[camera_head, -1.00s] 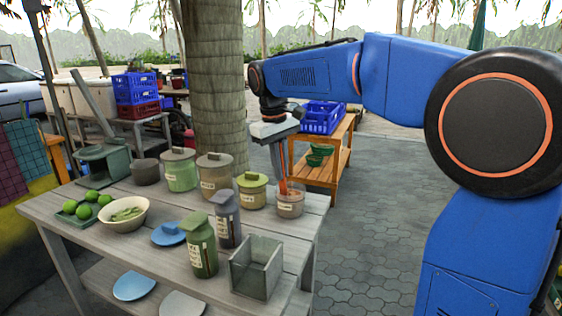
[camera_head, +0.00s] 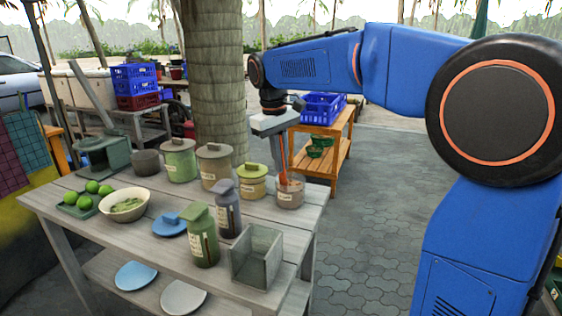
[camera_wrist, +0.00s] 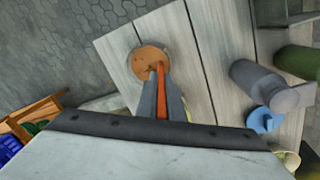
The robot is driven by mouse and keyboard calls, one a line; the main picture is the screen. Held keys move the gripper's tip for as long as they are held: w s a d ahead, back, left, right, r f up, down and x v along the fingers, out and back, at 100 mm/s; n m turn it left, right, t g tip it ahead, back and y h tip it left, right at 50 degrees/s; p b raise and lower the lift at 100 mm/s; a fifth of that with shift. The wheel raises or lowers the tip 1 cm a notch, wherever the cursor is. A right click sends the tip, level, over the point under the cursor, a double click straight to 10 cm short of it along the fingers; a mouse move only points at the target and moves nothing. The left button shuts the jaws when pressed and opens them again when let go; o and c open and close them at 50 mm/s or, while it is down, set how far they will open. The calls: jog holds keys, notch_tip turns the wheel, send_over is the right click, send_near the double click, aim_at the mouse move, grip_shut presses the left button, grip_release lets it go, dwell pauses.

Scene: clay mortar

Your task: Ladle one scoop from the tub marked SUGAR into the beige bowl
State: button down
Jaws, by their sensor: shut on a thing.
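My gripper (camera_head: 282,165) is shut on an orange ladle (camera_head: 284,180) and points down at the table's right end. The ladle's lower end goes into an open clear tub (camera_head: 290,197) with a pale label, too small to read. In the wrist view the fingers (camera_wrist: 160,80) hold the orange handle above the tub's brown contents (camera_wrist: 150,56). The ladle's bowl is hidden. The beige bowl (camera_head: 118,216) stands at the table's left and has green pieces in it.
Lidded canisters in green (camera_head: 180,165), brown (camera_head: 213,172) and yellow (camera_head: 252,189) stand left of the tub. A tray of limes (camera_head: 70,210) is far left.

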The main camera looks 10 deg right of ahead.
jog(key=shift+r, duration=4.7)
